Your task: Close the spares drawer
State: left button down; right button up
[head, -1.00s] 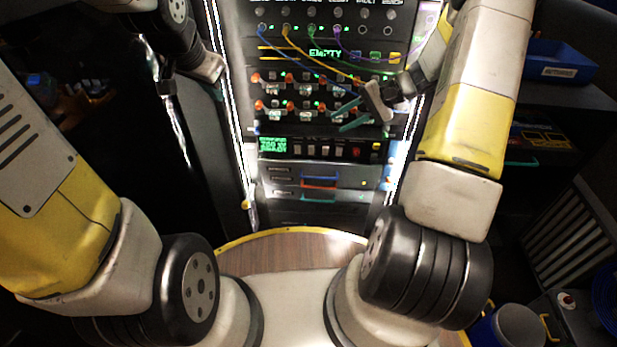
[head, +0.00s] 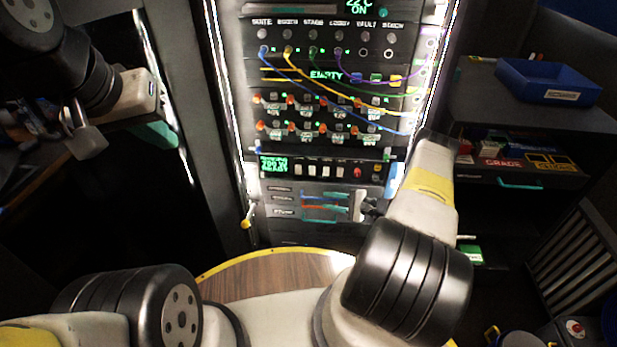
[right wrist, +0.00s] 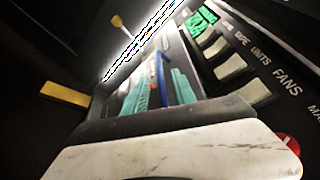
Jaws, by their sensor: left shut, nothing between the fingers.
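The rack (head: 300,238) has a stack of shallow dark drawers low on its front, with small labels too small to read, so I cannot tell which is the spares drawer. A blue handle (right wrist: 162,80) and a red handle show there. My right gripper (head: 318,202) is in front of these drawers, its teal fingers apart, one on each side of the blue handle in the right wrist view; contact is unclear. How far these drawers stick out is unclear. My left gripper (head: 162,137) is shut and empty, left of the rack.
Switches and looping cables (head: 345,85) cover the rack above the drawers. At right, a cabinet drawer with a teal handle (head: 520,185) stands open, holding boxes. A blue bin (head: 545,80) sits above it. A yellow-edged wooden surface (head: 265,273) lies in front.

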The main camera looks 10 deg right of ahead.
aim_at(323, 199)
jog(key=x, duration=0.5)
jog(key=shift+a, duration=0.1)
grip_shut()
dwell(1.3)
